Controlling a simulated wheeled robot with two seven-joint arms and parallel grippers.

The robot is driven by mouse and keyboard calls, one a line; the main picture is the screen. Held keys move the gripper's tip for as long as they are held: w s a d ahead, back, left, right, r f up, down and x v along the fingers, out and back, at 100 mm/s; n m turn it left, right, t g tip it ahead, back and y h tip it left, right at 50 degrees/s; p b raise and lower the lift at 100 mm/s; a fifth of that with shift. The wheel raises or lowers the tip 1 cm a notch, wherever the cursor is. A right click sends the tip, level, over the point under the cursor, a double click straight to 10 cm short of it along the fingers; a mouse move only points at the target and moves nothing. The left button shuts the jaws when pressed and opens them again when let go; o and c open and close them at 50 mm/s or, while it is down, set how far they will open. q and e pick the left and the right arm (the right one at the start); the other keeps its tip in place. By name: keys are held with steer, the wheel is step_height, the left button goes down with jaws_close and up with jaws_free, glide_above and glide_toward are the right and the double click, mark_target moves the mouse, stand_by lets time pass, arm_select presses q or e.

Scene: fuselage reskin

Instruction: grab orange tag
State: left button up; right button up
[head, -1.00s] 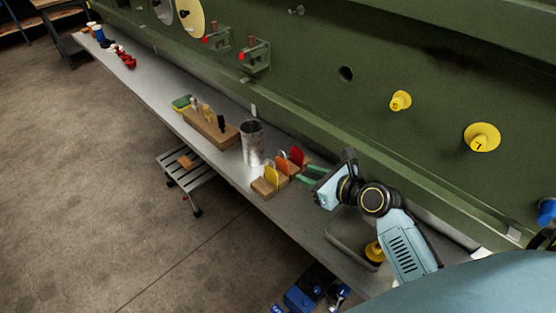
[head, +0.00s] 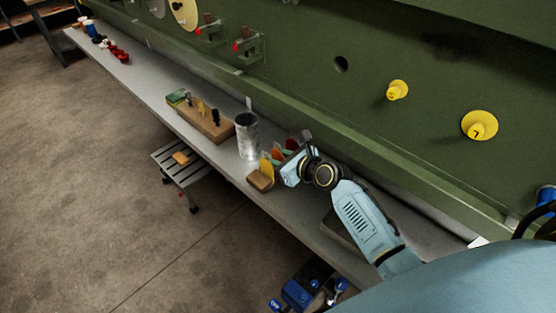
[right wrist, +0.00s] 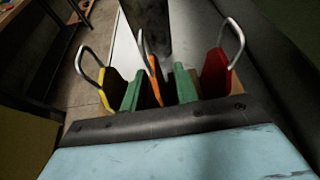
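The orange tag (right wrist: 155,80) stands upright in a wooden rack in the right wrist view, with a wire loop on top. It also shows small in the head view (head: 278,153). The green fingers of my right gripper (right wrist: 160,88) are apart, one on each side of the orange tag. The tag appears closer to the left finger; I cannot tell whether it touches. A yellow tag (right wrist: 110,88) stands left of the fingers and a red tag (right wrist: 214,72) right of them. My left gripper is not in view.
The rack's wooden block (head: 260,180) sits on a narrow grey shelf (head: 310,228) along the green fuselage panel (head: 300,60). A metal can (head: 247,138) stands just beyond the rack. A wooden block with tools (head: 205,125) lies farther along.

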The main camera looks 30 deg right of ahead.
jaws_close()
